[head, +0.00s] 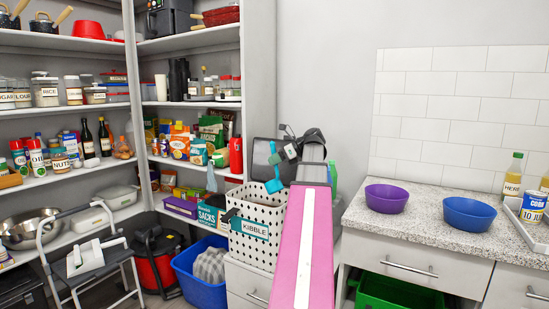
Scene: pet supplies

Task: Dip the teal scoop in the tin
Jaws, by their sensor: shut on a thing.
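The teal scoop (274,186) shows in the head view as small teal parts beside my dark gripper (281,166). My gripper is shut on the scoop above the white, dark-dotted tin with a teal KIBBLE label (268,212). The scoop is near the tin's top, toward its far right side. My pink arm hides the tin's right side. The tin's inside is hard to see, so I cannot tell whether the scoop is below the rim.
The tin stands on a white drawer cabinet (244,279). A blue bin (200,286) is on the floor to its left. At right, a counter (420,233) holds a purple bowl (387,198), a blue bowl (469,214) and a can (533,207). Full shelves are behind.

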